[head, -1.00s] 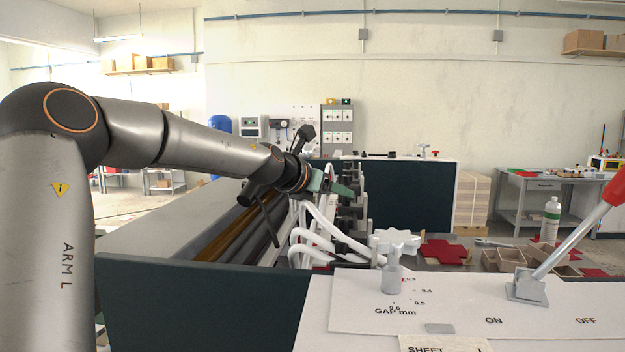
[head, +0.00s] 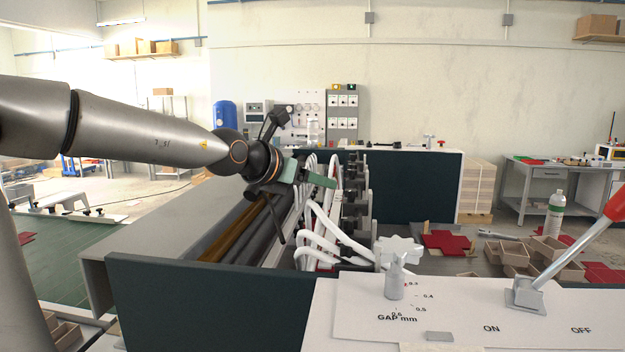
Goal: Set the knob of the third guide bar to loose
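My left gripper (head: 314,178), with green fingers, hangs over the machine, above the upper ends of several white curved tubes (head: 318,222). Its fingers are seen from the side, so whether they are open or shut does not show. A row of dark blocks or knobs (head: 355,190) runs along the machine just right of the gripper. These may belong to the guide bars, but I cannot make out the third bar's knob or its setting. I see no clear contact between the fingers and any knob. My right gripper is not in view.
In front is a white panel (head: 455,312) with a grey gap knob (head: 395,280) and a red-handled lever (head: 568,250). A dark green machine wall (head: 200,305) stands front left. Red cross-shaped blanks (head: 447,242) and open boxes (head: 550,250) lie at right.

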